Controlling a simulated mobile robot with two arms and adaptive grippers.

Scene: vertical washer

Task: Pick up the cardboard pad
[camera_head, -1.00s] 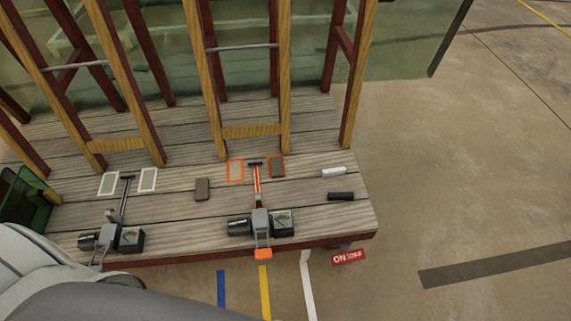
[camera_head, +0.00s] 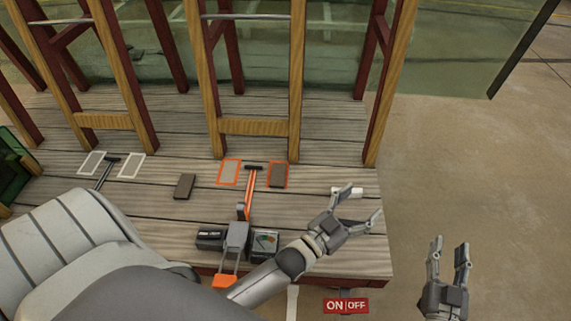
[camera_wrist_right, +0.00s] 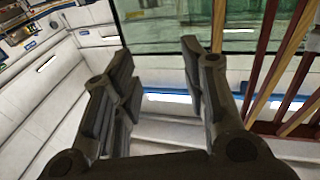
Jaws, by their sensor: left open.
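A dark brown flat pad (camera_head: 185,186) lies loose on the plank deck, left of the orange-handled lever. A similar dark pad (camera_head: 278,175) lies inside the right orange outline. I cannot tell by look which is the cardboard one. My left gripper (camera_head: 362,203) is open and empty over the right part of the deck, right of both pads. One finger is near a small white block (camera_head: 356,191), partly covering it. My right gripper (camera_head: 450,245) is open and empty, off the deck's right side. Its spread fingers show in the right wrist view (camera_wrist_right: 160,65).
The plank deck (camera_head: 130,200) carries upright wood and dark red frames (camera_head: 255,127) along its back. An orange lever (camera_head: 250,190) with dark boxes stands between my left arm and the loose pad. A red ON/OFF sign (camera_head: 346,306) is at the front. The floor at right is clear.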

